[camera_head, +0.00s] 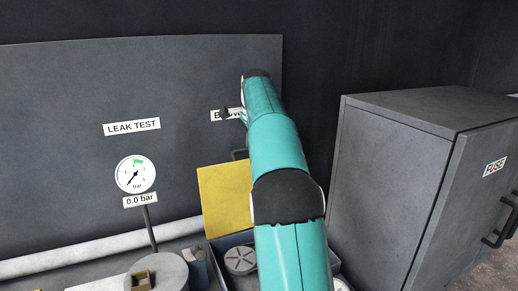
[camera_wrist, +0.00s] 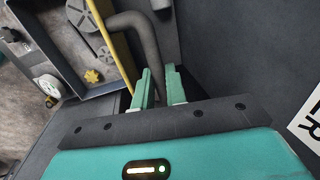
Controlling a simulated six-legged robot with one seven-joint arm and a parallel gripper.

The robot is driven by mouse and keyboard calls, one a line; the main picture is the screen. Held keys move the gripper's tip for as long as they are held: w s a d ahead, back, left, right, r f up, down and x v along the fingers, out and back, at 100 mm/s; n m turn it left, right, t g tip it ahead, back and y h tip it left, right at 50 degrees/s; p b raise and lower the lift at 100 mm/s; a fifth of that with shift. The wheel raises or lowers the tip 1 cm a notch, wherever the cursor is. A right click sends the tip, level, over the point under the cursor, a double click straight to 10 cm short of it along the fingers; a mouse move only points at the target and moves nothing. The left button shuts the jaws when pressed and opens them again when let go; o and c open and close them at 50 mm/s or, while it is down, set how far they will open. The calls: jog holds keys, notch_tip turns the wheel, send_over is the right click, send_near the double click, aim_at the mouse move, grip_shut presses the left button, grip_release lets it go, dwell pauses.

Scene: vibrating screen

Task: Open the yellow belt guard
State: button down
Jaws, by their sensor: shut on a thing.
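The yellow belt guard (camera_head: 224,198) stands raised at the back of an open grey box (camera_head: 222,243), partly hidden by my arm. In the wrist view the guard shows edge-on as a thin yellow strip (camera_wrist: 112,45). A dark bent handle (camera_wrist: 148,45) stands off its face and runs down between my fingers. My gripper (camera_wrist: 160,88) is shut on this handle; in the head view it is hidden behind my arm. Pulleys (camera_wrist: 82,14) and a small yellow knob (camera_wrist: 93,76) show in the open box.
A gauge (camera_head: 136,174) reading 0.0 bar stands on a post at the left, under a "LEAK TEST" label (camera_head: 132,126). A dark panel (camera_head: 60,130) rises behind. A grey "FUSE" cabinet (camera_head: 385,180) stands close on the right. A pale pipe (camera_head: 90,247) runs at lower left.

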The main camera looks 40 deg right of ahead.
jog(key=shift+w+d, duration=0.25)
jog(key=shift+w, duration=0.9)
jog(key=c, duration=1.5)
grip_release()
jog(key=shift+o, duration=0.3)
jog(key=shift+f, duration=0.1)
jog(key=shift+s, duration=0.1)
